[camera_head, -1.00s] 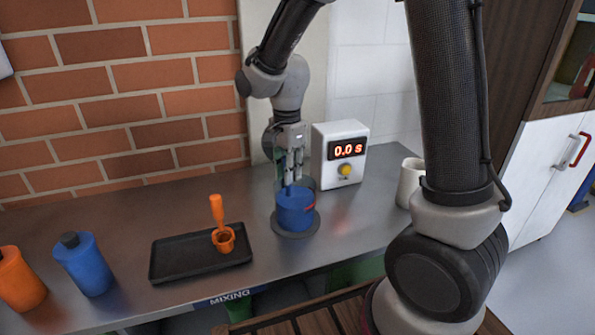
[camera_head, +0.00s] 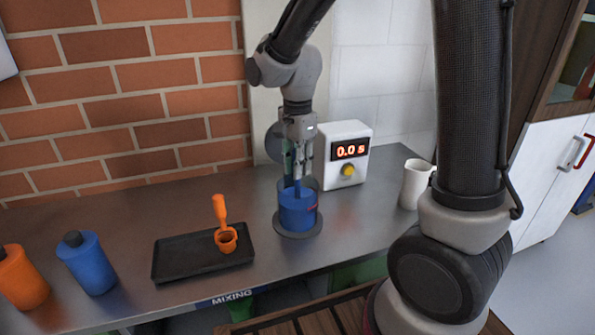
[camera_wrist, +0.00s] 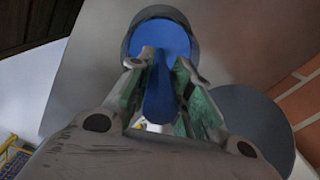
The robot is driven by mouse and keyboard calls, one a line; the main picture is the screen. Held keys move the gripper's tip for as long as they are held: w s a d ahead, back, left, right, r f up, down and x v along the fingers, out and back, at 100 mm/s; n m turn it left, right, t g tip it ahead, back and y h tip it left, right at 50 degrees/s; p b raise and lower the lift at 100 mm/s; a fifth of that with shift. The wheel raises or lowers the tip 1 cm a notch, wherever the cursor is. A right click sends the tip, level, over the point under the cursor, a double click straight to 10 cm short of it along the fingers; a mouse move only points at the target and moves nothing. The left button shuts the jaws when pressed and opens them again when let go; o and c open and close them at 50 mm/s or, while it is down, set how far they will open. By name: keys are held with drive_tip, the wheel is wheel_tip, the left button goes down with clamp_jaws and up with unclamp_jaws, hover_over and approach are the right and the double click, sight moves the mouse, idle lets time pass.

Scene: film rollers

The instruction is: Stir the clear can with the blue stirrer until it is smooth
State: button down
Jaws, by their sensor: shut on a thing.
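The clear can (camera_head: 298,207) stands on a round dark pad (camera_head: 298,232) on the metal bench, with blue contents inside. It also shows in the wrist view (camera_wrist: 131,36), where the blue contents fill its mouth. My gripper (camera_head: 298,178) is above the can and shut on the blue stirrer (camera_head: 297,187). The stirrer points down into the can. In the wrist view the stirrer (camera_wrist: 160,92) is between my fingers (camera_wrist: 160,72), and its lower end blends with the blue contents. I cannot tell how smooth the contents are.
A timer box (camera_head: 345,155) reading 0.0 s stands behind right of the can, and a white jug (camera_head: 414,185) is further right. Blue (camera_head: 88,264) and orange (camera_head: 21,281) bottles stand far left.

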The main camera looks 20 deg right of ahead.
drive_tip(key=shift+r, duration=2.65)
drive_tip(key=shift+r, duration=3.65)
